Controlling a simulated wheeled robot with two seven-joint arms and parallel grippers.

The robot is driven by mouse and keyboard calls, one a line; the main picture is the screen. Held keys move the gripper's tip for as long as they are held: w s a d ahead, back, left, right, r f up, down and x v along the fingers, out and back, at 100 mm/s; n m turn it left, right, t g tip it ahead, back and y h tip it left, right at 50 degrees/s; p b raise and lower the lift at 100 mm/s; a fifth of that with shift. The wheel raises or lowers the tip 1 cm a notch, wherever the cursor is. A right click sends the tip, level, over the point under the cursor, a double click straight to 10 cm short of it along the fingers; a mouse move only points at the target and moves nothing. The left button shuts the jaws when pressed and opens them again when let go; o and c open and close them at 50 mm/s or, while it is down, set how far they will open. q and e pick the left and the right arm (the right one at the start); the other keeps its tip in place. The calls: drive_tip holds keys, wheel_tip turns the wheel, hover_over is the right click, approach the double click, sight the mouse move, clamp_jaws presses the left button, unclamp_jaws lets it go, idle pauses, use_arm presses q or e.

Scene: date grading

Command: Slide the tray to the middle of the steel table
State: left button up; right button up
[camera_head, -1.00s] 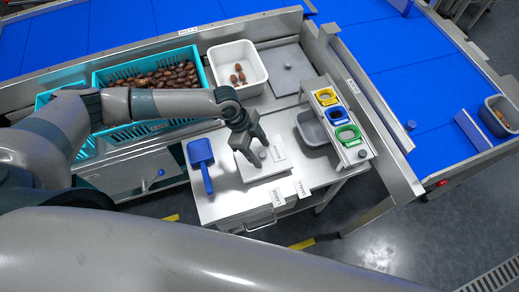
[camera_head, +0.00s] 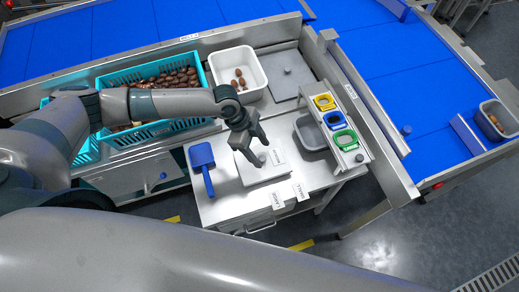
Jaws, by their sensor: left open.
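A white tray (camera_head: 260,69) with a few brown dates (camera_head: 239,78) stands at the back of the steel work surface, right of the teal crate. The steel table (camera_head: 223,207) is in the middle of the view. My left gripper (camera_head: 262,149) is open, pointing down over a flat whitish plate (camera_head: 267,176) on the table. It is in front of the white tray and apart from it. I cannot tell whether its fingers touch the plate. My right gripper is out of view.
A blue scoop (camera_head: 202,155) lies left of the plate. Teal crates (camera_head: 137,79) of dates stand at the back left. A rack with yellow, blue and green frames (camera_head: 344,139) stands at the right, by a grey bin (camera_head: 309,133). Small label cards (camera_head: 277,200) lie in front.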

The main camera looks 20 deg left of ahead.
sight(259, 158)
use_arm(q)
drive_tip(key=shift+r+p, duration=0.7)
drive_tip(key=shift+r, duration=1.6)
drive_tip(key=shift+s, duration=0.15)
